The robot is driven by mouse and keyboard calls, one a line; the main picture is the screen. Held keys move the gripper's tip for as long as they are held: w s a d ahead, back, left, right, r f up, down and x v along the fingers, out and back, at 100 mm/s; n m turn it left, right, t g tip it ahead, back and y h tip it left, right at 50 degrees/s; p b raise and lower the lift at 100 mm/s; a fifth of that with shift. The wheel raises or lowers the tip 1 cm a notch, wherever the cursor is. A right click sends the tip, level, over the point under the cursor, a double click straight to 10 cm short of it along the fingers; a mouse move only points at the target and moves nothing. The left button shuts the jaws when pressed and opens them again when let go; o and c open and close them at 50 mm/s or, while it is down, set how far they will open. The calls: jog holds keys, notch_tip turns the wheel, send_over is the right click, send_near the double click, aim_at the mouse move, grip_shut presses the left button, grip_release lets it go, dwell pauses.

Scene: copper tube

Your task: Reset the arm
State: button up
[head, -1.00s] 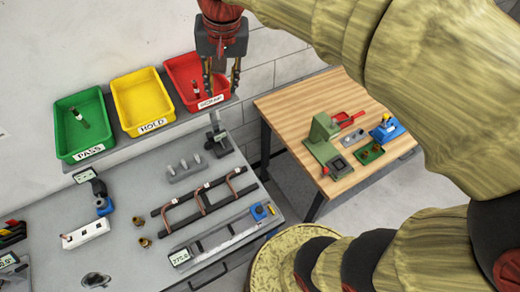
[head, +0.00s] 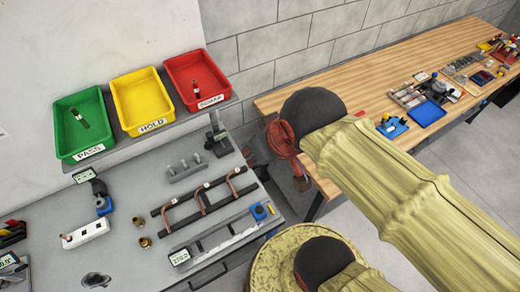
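My arm reaches in from the lower right and bends at a dark joint above the near-left end of the wooden bench (head: 345,185). Beyond its red wrist, my gripper (head: 277,176) hangs in the gap between the grey worktable and the wooden bench. It is small and partly hidden, so I cannot tell whether its fingers are open or shut. I see no object in it. The red SCRAP bin (head: 182,72) holds a short piece of tube (head: 196,89), and the gripper is clear of the bin.
Bent copper tubes (head: 202,202) lie on a dark rack on the grey worktable (head: 135,275). A blue tray (head: 428,114) and several tools occupy the wooden bench farther right.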

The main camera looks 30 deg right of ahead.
notch_tip(320, 180, down, 23)
jog(key=b, duration=2.3)
